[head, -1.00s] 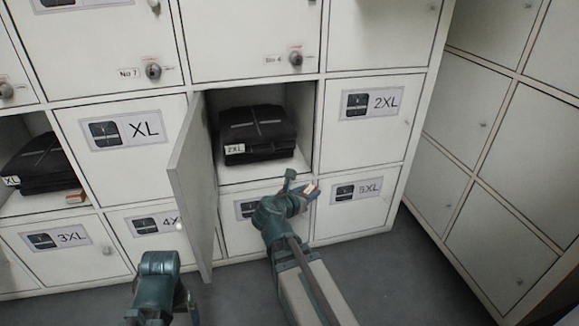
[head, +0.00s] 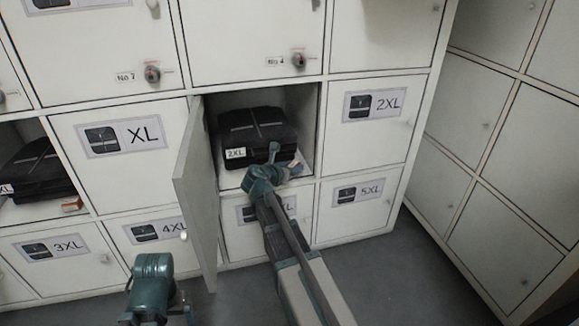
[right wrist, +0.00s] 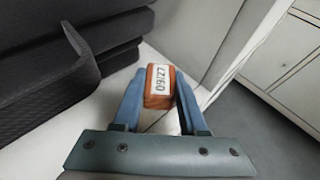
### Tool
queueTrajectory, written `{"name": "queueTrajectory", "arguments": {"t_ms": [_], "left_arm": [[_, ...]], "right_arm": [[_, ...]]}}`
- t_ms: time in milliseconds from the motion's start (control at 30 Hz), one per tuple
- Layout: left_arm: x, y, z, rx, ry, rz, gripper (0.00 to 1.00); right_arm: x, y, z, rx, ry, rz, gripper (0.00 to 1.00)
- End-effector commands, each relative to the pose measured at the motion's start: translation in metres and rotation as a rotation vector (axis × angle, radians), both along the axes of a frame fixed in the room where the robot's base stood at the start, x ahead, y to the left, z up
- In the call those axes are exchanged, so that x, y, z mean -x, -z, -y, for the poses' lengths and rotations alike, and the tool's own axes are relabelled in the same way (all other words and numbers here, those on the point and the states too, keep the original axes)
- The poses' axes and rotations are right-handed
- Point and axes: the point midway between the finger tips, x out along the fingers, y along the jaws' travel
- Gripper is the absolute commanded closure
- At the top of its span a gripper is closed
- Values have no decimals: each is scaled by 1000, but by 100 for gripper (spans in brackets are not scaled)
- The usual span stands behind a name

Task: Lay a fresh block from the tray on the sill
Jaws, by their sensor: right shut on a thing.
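My right gripper (head: 288,168) is at the front right of the open locker, just inside its opening. In the right wrist view (right wrist: 158,78) its two blue fingers are shut on an orange-brown block (right wrist: 157,97) with a white printed label. The block is over the pale sill (right wrist: 155,120) of the locker; I cannot tell whether it touches. In the head view the gripper largely hides the block. The sill (head: 229,179) shows left of the gripper. My left gripper (head: 155,300) is low at the left; its fingers are not clear. I cannot make out a tray.
Black folded workwear (head: 257,133) tagged 2XL lies in the locker, left of the block. The open door (head: 196,190) stands out at the left of the opening. Another open locker at far left holds black workwear (head: 38,172) and an orange block (head: 72,204).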

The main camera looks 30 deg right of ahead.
Motion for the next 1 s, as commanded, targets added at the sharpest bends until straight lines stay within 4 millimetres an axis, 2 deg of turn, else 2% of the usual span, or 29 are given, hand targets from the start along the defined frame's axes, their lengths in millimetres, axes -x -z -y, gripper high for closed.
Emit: {"name": "queueTrajectory", "arguments": {"t_ms": [33,67,100,500,533,667,1000], "left_arm": [[0,0,0,0,0,0,4],[0,1,0,0,0,0,4],[0,8,0,0,0,0,4],[0,11,0,0,0,0,4],[0,9,0,0,0,0,4],[0,9,0,0,0,0,4],[0,6,0,0,0,0,4]], "right_arm": [[-10,0,3,0,0,0,100],[-12,1,4,0,0,0,100],[-7,8,7,0,1,0,100],[-6,11,8,-1,0,-1,100],[-6,9,8,-1,0,-1,53],[-6,9,8,-1,0,-1,30],[-6,6,8,-1,0,-1,29]]}}
